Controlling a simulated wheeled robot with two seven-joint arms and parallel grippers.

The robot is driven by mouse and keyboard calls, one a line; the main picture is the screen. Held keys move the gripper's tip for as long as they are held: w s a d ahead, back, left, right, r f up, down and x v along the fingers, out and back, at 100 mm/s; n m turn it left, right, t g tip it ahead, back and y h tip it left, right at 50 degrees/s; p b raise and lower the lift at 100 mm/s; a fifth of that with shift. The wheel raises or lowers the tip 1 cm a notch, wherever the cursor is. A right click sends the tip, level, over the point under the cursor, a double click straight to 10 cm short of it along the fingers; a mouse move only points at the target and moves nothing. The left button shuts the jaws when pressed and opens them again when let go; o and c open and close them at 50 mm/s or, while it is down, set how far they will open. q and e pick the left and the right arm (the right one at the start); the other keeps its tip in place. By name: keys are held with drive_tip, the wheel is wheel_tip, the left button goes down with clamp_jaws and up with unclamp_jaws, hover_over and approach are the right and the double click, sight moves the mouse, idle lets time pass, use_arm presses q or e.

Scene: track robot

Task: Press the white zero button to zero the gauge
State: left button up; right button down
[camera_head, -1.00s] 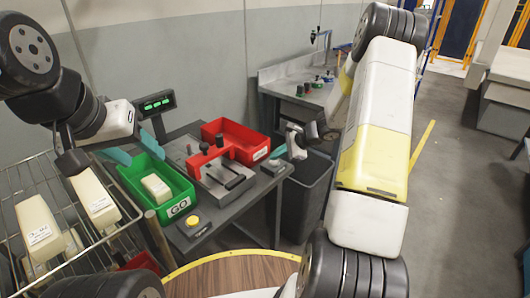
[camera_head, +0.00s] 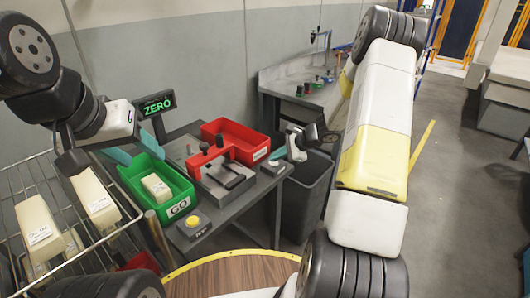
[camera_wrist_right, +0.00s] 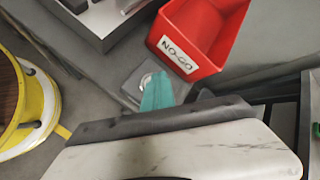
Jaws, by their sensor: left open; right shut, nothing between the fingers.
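The white zero button (camera_wrist_right: 146,80) sits on a small grey box beside the red bin in the right wrist view. The teal fingers of my right gripper (camera_wrist_right: 158,92) are shut with nothing between them, their tips at the button and partly covering it. Whether they touch it is hard to tell. In the head view my right gripper (camera_head: 277,155) is at the bench's right corner. The gauge display (camera_head: 157,104) reads "ZERO" in green. My left gripper (camera_head: 133,149) is open and empty above the green bin, left of the gauge fixture (camera_head: 219,176).
The green GO bin (camera_head: 130,178) holds a pale block (camera_head: 156,187). The red NO-GO bin (camera_head: 253,156) stands behind the fixture. A yellow button (camera_head: 193,221) is at the bench front. A wire rack (camera_head: 60,195) with pale blocks is left; a dark trash bin (camera_head: 304,190) is right.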

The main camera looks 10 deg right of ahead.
sight(276, 163)
drive_tip(key=shift+r, duration=0.8)
drive_tip(key=shift+r, duration=0.1)
drive_tip(key=shift+r, duration=2.4)
